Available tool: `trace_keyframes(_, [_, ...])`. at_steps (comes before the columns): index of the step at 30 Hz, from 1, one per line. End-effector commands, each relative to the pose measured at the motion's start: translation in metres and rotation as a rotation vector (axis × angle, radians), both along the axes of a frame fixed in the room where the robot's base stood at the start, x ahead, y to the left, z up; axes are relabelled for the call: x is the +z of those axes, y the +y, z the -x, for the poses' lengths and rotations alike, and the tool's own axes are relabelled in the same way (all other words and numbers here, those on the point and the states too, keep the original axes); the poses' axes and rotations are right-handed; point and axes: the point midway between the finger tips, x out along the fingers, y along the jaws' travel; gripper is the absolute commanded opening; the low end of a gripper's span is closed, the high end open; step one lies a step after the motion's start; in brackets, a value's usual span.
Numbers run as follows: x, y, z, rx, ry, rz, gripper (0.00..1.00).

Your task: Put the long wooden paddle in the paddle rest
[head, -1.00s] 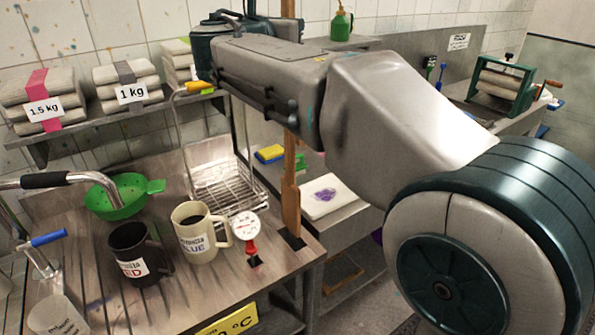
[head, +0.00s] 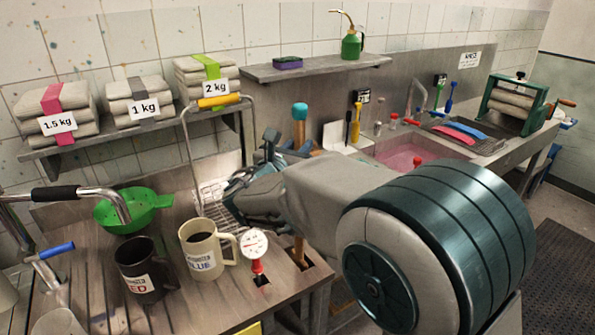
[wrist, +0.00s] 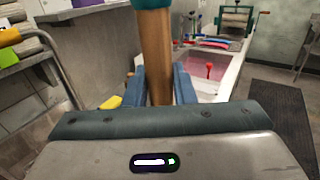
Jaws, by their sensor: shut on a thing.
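The long wooden paddle (head: 299,133) stands about upright, with a teal cap on its top end. My gripper (wrist: 160,88) is shut on its upper shaft (wrist: 157,60), a finger on each side, below the cap. In the head view, my arm hides the paddle's middle. Its lower part shows again beneath the arm and runs down into the dark slot of the paddle rest (head: 314,267) at the bench's right end. The paddle's lower end is hidden, so I cannot tell how deep it sits or whether it bears on anything.
A dial thermometer (head: 254,244) stands left of the slot, beside a cream mug (head: 201,250) and a black mug (head: 139,270). A wire basket (head: 212,194) is behind. The sink (head: 398,158) lies to the right. Cloth bundles (head: 133,100) sit on the shelf.

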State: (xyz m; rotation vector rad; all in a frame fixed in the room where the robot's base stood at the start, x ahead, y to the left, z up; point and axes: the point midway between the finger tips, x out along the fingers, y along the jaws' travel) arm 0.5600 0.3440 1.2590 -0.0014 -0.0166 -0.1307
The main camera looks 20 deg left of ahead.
Motion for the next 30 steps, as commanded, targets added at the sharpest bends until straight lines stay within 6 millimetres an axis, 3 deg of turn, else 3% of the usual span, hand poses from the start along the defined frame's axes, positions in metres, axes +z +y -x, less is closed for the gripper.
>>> trace_keyframes(15, [-0.064,0.000,0.000,0.000,-0.001,0.002,0.01])
trace_keyframes(26, [-0.070,0.000,0.000,0.000,-0.002,-0.002,0.01])
trace_keyframes(27, [-0.070,0.000,0.000,0.000,-0.001,-0.001,0.34])
trace_keyframes(28, [-0.070,0.000,0.000,0.001,0.000,-0.001,0.43])
trace_keyframes(30, [-0.069,0.000,0.000,0.001,0.000,-0.001,0.45])
